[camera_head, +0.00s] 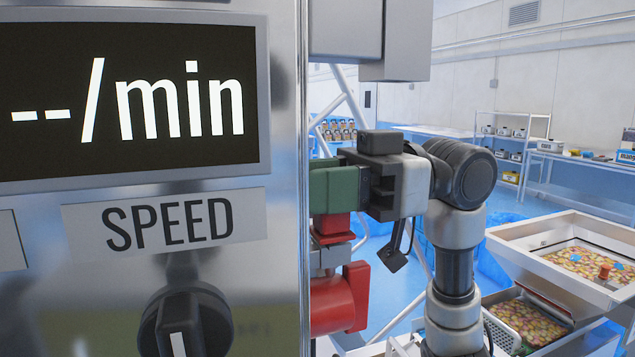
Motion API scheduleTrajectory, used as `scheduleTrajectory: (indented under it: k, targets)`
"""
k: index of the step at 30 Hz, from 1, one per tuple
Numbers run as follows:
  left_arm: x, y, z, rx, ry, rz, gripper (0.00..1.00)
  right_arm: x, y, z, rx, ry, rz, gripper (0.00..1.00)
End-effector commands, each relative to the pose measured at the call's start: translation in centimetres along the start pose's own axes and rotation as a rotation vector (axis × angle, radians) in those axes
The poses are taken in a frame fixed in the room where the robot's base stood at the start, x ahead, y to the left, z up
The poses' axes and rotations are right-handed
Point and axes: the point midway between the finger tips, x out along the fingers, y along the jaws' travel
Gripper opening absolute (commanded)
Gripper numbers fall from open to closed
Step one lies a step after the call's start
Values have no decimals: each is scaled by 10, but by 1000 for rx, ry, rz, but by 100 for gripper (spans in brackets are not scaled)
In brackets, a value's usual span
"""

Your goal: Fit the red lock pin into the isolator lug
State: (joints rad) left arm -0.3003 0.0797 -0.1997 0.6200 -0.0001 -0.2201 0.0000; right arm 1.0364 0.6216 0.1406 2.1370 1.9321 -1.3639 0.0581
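My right gripper (372,188) reaches in from the right, pointing left, just beyond the right edge of a metal panel. A green block (333,190) is at its front end; the panel edge cuts it off, and the fingertips cannot be made out. Below it are a small red part (333,228) and a larger round red part (338,300), both partly hidden by the panel. I cannot tell which red part is the lock pin or which is the isolator lug, nor whether the gripper holds anything. My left gripper is not in view.
The metal panel (285,150) fills the left, very close, with a speed display (130,100) and a black knob (185,322). At the right is a metal hopper (510,243) with colourful snacks. Shelves and a long bench stand behind. Blue floor is open between.

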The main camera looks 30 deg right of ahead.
Motion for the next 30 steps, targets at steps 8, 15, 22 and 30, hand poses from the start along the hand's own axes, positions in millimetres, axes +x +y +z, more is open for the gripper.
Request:
scheduleTrajectory:
  k: [8, 15, 22, 30]
  targets:
    - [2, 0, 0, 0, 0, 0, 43, 0, 0, 2, 0, 0, 0, 56]
    - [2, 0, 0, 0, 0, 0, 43, 0, 0, 2, 0, 0, 0, 61]
    - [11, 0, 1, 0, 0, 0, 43, -15, 1, 5, 0, 1, 3, 61]
    - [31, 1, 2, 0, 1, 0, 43, -70, 1, 6, 1, 2, 4, 61]
